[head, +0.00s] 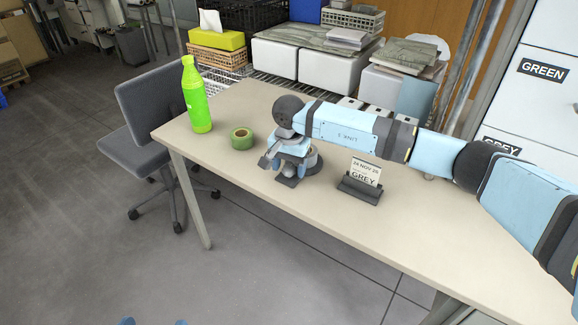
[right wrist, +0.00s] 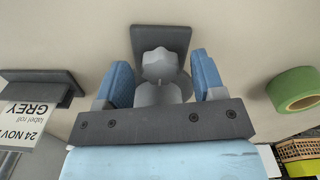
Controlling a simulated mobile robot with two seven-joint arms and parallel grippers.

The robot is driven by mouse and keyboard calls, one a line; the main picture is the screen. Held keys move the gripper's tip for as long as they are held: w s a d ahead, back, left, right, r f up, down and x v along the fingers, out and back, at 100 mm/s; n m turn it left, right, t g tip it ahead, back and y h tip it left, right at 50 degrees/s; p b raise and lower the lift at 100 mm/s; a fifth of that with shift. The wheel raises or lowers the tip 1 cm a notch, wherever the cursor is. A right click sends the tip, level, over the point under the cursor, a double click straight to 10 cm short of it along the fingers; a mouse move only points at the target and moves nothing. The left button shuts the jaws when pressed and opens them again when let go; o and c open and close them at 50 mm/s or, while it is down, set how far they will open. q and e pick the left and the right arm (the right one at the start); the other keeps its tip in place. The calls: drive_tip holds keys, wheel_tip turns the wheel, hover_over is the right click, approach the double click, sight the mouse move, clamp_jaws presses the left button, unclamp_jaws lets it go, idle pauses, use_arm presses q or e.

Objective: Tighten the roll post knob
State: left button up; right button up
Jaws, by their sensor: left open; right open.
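The roll post's grey lobed knob (right wrist: 160,62) is in the right wrist view, above a dark square base (right wrist: 178,36). My right gripper (right wrist: 162,76) is open, with one blue finger on each side of the knob. A gap shows between the knob and each finger. In the head view my right gripper (head: 286,166) points down over the post, hiding most of it; the dark base (head: 287,181) shows below. Two blue tips of my left gripper (head: 154,322) show at the bottom edge, apart, over the floor.
A green tape roll (head: 242,140) and a green bottle (head: 196,95) stand left of the post on the table (head: 420,225). A GREY label holder (head: 360,186) stands close on the right. The front right of the table is clear. A chair (head: 150,125) is at the left.

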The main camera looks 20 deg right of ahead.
drive_tip(key=c, duration=0.9)
